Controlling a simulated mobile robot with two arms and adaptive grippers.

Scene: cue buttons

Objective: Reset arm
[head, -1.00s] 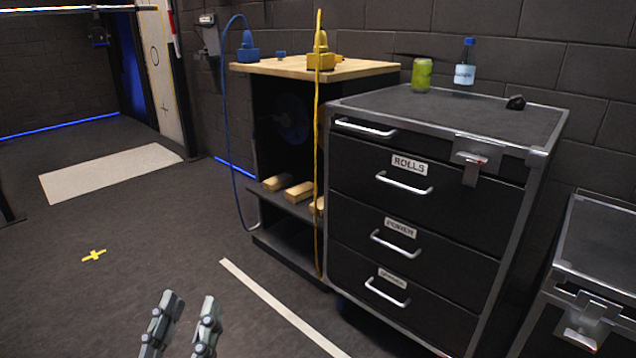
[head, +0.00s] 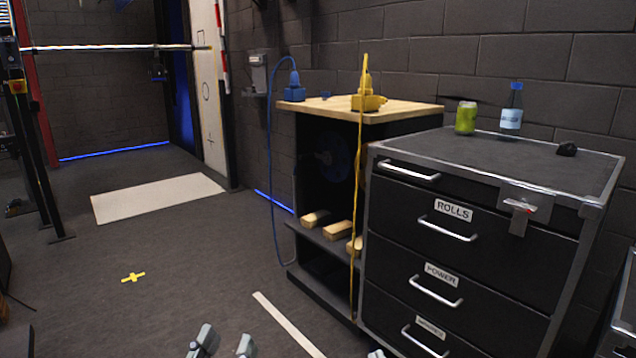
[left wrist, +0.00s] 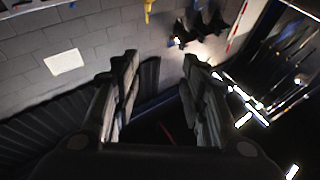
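My left gripper (head: 224,344) shows at the bottom edge of the head view, its two fingertips apart with floor between them. In the left wrist view its fingers (left wrist: 160,82) are spread wide with nothing held between them. A small pale tip (head: 376,354) shows at the bottom edge of the head view, perhaps my right gripper; too little of it shows to tell its state. The task names no object.
A black drawer cabinet (head: 465,251) stands at the right, with a green can (head: 466,117) and a bottle (head: 511,110) on top. Beside it is a wood-topped bench (head: 400,112) with blue and yellow plugs. Open floor (head: 180,265) lies at the left.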

